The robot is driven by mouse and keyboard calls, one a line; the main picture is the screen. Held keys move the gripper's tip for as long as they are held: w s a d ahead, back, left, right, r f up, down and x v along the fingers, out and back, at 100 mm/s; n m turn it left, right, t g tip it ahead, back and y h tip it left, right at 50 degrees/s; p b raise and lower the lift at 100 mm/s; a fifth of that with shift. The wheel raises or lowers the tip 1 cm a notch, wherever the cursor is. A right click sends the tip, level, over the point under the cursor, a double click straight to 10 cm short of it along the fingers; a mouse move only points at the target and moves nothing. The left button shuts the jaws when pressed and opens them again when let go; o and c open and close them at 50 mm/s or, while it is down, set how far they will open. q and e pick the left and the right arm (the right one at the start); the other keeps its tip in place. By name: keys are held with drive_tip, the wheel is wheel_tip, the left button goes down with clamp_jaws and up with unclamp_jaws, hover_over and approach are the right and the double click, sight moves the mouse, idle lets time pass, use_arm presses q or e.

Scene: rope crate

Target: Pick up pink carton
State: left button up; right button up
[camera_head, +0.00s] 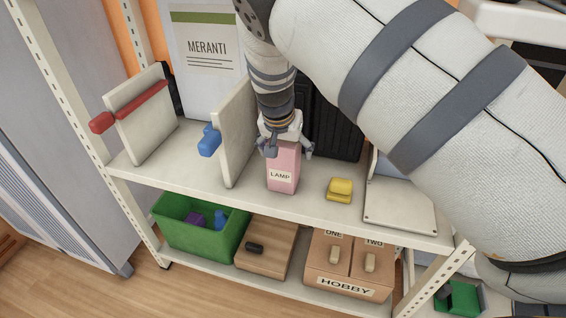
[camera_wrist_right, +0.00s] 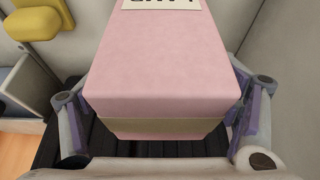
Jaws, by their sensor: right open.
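The pink carton (camera_head: 284,167) with a LAMP label stands upright on the upper shelf (camera_head: 240,198), right of an upright pale panel. My right gripper (camera_head: 288,149) comes down over the carton's top, with one finger on each side of it. In the right wrist view the pink carton (camera_wrist_right: 165,70) fills the middle between the open fingers of the right gripper (camera_wrist_right: 162,108). The pads are close to the carton's sides; whether they touch is hard to tell. My left gripper is not in view.
A yellow object (camera_head: 340,189) sits right of the carton. A black case (camera_head: 335,125) stands behind. Below are a green bin (camera_head: 195,238) and a HOBBY box (camera_head: 340,284).

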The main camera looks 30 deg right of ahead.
sight(282, 146)
drive_tip(key=c, duration=1.4)
drive_tip(key=shift+w+r, duration=0.1)
drive_tip(key=shift+r, duration=0.3)
drive_tip(key=r, duration=0.3)
drive_tip(key=shift+a+r+p, duration=0.2)
drive_tip(key=shift+r+p, duration=0.1)
drive_tip(key=shift+r, duration=0.05)
drive_tip(key=shift+c, duration=0.2)
drive_tip(key=s+r, duration=0.1)
drive_tip(key=s+a+r, duration=0.1)
drive_tip(key=r, duration=0.1)
drive_tip(key=s+a+r+p, duration=0.1)
drive_tip(key=r, duration=0.1)
drive_tip(key=shift+a, duration=0.25)
use_arm(q)
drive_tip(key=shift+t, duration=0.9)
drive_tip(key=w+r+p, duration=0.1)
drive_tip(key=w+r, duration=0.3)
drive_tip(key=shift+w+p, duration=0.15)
drive_tip(key=shift+p, duration=0.15)
use_arm(e)
drive_tip(key=s+a+r, duration=0.3)
drive_tip(key=s+a, duration=0.3)
drive_tip(key=s, duration=0.1)
drive_tip(key=shift+s+a+r, duration=0.2)
drive_tip(key=shift+a+r, duration=0.05)
